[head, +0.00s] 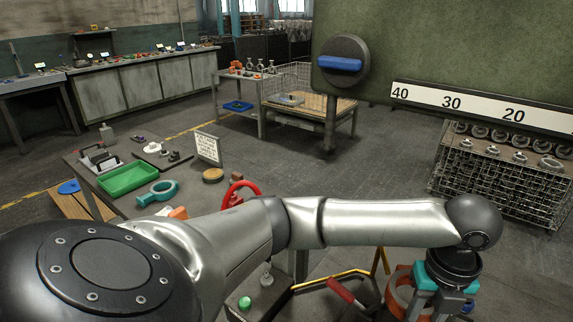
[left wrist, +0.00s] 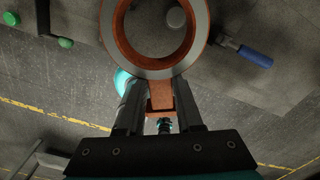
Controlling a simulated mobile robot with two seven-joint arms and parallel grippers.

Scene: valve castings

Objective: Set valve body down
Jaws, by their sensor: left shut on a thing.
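The valve body is an orange-brown casting with a round ring and a grey machined face. In the left wrist view its ring (left wrist: 158,73) fills the top middle, cut by the frame's edge, and an orange neck runs down between the fingers. My left gripper (left wrist: 160,102) is shut on this neck. In the head view the valve body (head: 392,287) shows at the bottom right, partly hidden by my left gripper (head: 436,303). It appears held above the floor; I cannot tell what lies directly beneath. My right gripper is not in view.
A box with a green knob (head: 245,303) is low centre. A wire crate (head: 495,180) stands right.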

